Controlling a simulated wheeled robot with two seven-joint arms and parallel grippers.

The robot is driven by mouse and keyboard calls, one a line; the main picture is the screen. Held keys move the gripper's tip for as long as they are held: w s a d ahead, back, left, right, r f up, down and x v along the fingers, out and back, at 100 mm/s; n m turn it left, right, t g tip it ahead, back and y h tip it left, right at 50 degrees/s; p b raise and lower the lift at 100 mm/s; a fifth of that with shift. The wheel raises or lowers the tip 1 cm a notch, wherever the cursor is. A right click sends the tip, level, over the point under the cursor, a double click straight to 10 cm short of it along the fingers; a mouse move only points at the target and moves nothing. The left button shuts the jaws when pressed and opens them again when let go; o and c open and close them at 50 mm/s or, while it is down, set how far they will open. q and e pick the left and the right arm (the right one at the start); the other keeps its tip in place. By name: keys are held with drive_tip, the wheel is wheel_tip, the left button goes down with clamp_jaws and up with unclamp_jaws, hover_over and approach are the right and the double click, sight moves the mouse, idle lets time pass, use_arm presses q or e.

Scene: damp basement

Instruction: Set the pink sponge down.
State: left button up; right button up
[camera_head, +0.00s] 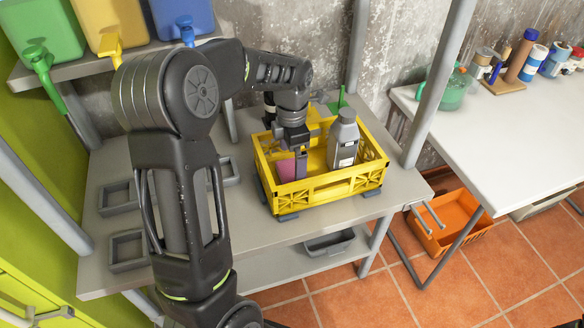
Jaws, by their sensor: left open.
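The pink sponge (286,169) shows as a small patch inside the yellow crate (322,188), near the crate's left wall. My left gripper (300,168) reaches down into the crate right beside the sponge. It is open. Its fingertips are partly hidden by the crate's wall, and I cannot tell whether a finger touches the sponge or what the sponge rests on. My right gripper is not in view.
A grey bottle (343,139) stands in the crate, right of my left gripper. The crate sits on a grey shelf table (255,240) with square frames at left. A metal post (437,85) rises at right. An orange crate (450,222) is on the floor.

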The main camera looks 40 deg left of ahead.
sight(292, 171)
use_arm(q)
wheel_tip(292, 171, up, 7)
idle(0.3)
idle(0.5)
